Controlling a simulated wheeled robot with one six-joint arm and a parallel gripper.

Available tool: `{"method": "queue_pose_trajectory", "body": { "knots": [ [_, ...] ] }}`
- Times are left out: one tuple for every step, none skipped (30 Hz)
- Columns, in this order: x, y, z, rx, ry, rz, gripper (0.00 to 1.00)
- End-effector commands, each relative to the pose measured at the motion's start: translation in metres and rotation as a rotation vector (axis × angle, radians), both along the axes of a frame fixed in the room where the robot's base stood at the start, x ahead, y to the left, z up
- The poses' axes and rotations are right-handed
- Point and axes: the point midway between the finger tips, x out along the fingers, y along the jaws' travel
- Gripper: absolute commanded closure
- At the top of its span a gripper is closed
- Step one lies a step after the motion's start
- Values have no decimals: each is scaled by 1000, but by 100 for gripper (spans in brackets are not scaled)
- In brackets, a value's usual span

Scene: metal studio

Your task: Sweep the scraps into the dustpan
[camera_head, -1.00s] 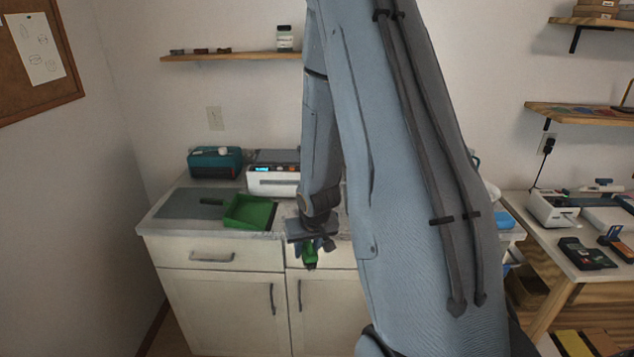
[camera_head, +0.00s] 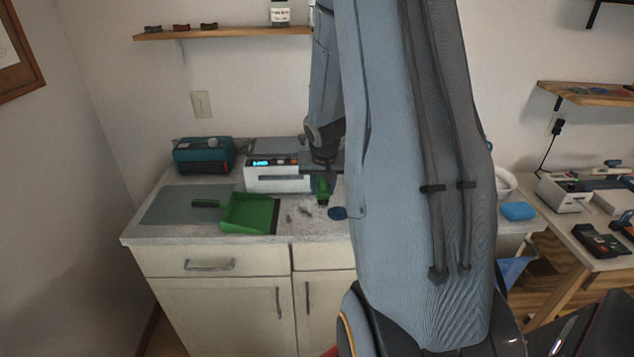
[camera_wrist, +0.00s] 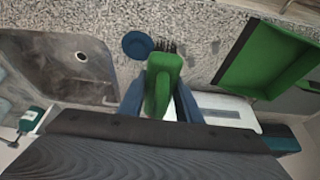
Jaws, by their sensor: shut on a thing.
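My gripper (camera_wrist: 160,98) is shut on the green handle of a hand brush (camera_wrist: 164,72), with blue fingers on both sides. The brush's dark bristles point down toward the counter; I cannot tell if they touch it. In the head view, the brush (camera_head: 322,187) is in front of the white device, and my arm hides most of the gripper. The green dustpan (camera_head: 249,213) lies on the counter left of the brush, its dark handle pointing left. It also shows at the upper right of the wrist view (camera_wrist: 262,60). Small grey scraps (camera_head: 291,217) lie between dustpan and brush.
A blue round object (camera_head: 338,213) is on the counter just right of the brush. A white device (camera_head: 278,177) and a teal device (camera_head: 203,156) stand behind. A grey mat (camera_head: 170,206) lies under the dustpan's handle. A sink (camera_wrist: 60,65) shows in the wrist view.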

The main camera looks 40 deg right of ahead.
Motion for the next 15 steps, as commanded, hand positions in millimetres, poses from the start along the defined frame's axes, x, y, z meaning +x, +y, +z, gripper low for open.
{"method": "queue_pose_trajectory", "body": {
  "knots": [
    [-1,-1,-2,0,0,-2,94],
    [-1,-2,-3,0,0,-4,94],
    [-2,-3,-4,0,0,-6,94],
    [-2,-4,-6,0,0,-8,94],
    [-2,-5,-7,-1,0,-9,94],
    [-3,-5,-10,0,0,-10,94],
    [-3,-6,-11,-1,0,-11,94],
    [-3,-6,-13,-1,0,-11,94],
    [-3,-6,-15,-1,0,-11,94],
    [-3,-6,-17,-1,0,-11,94],
    [-3,-6,-19,-1,0,-11,94],
    [-3,-6,-21,-1,0,-11,94],
    [-3,-6,-22,-1,0,-11,94],
    [-3,-6,-24,0,0,-11,94],
    [-3,-6,-26,0,0,-11,94]
  ]
}}
